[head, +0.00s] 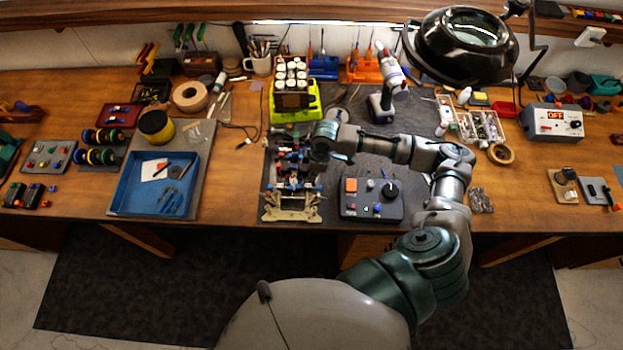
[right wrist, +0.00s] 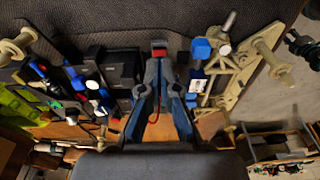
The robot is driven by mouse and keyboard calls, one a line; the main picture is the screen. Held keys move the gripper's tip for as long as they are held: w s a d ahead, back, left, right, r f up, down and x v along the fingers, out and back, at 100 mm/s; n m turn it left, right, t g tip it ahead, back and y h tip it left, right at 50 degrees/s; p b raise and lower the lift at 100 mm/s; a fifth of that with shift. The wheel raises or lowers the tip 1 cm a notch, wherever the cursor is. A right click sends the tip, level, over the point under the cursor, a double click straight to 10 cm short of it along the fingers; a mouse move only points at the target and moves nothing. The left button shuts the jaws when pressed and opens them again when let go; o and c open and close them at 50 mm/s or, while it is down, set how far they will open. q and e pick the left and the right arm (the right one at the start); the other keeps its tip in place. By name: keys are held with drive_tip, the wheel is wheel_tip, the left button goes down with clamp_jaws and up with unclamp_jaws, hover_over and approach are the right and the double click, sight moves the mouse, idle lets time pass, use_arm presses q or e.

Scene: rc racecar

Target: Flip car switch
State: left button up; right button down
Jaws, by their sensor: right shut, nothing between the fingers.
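The RC car chassis (head: 290,208) lies on the dark mat at the middle of the bench, with beige end parts, blue pieces and dark electronics. My right gripper (head: 312,158) is over the car's right side in the head view, and its wrist hides part of the chassis. In the right wrist view the car's beige frame (right wrist: 243,80) is at the right and dark modules (right wrist: 119,68) are at the left. The gripper's fingers (right wrist: 158,75) are shut and empty. A small red switch-like piece (right wrist: 159,49) shows just beyond the fingertips; contact cannot be told. My left gripper is out of view.
A control box (head: 371,203) with a knob stands right of the car. A yellow-green tray (head: 309,108) with white-topped cells and a drill (head: 384,105) are behind. A blue tray (head: 135,193) lies left.

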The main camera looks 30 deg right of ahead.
idle(0.3)
drive_tip(key=shift+d+f, duration=0.3)
drive_tip(key=shift+f, duration=0.1)
drive_tip(key=shift+a+f, duration=0.25)
drive_tip(key=shift+a, duration=0.05)
